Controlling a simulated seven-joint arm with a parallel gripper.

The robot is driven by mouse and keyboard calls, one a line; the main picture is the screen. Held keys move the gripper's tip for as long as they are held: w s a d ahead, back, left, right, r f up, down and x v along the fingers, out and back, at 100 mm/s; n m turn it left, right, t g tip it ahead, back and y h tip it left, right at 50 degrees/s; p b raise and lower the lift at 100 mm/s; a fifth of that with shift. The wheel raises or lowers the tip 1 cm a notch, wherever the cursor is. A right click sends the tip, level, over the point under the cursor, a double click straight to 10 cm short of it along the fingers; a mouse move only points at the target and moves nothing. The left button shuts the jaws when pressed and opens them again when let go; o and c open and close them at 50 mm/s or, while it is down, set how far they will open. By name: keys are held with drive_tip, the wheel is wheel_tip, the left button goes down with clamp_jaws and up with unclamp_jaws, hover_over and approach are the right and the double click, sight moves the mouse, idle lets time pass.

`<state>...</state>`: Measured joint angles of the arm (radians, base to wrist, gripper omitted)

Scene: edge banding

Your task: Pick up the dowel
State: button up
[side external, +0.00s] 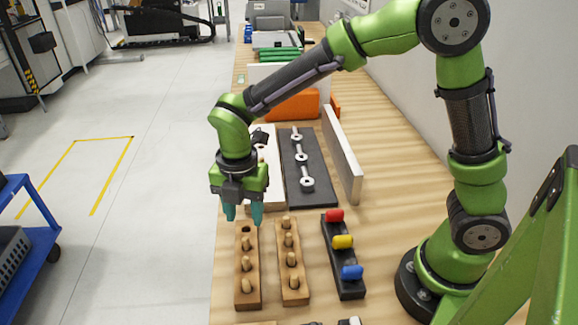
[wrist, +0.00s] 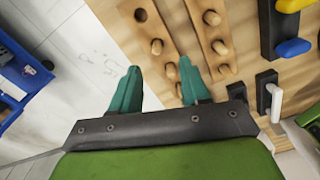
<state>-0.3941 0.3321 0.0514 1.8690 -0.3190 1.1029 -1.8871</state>
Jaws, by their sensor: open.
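Light wooden dowels stand in two wooden blocks. The left block (side external: 248,300) has an empty dark hole (side external: 246,229) at its far end and several dowels, the closest to the hole being one dowel (side external: 246,243). In the wrist view, the hole (wrist: 140,15) and dowels (wrist: 156,47) of this block show just beyond and between my fingertips. The right block (side external: 304,299) holds several dowels (side external: 287,240). My gripper (side external: 243,217), with teal fingers, is open and points down above the far end of the left block.
A black holder (side external: 349,292) with red, yellow and blue pieces stands right of the blocks. Behind are a dark plate with white rings (side external: 303,158), a white upright board (side external: 342,155) and an orange block (side external: 295,107). The table's left edge is close to the left block.

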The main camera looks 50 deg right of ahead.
sight(245, 239)
drive_tip(key=f, duration=0.7)
drive_tip(key=shift+w+a+f, duration=0.15)
drive_tip(key=shift+a+f, duration=0.05)
drive_tip(key=shift+f, duration=0.15)
clamp_jaws()
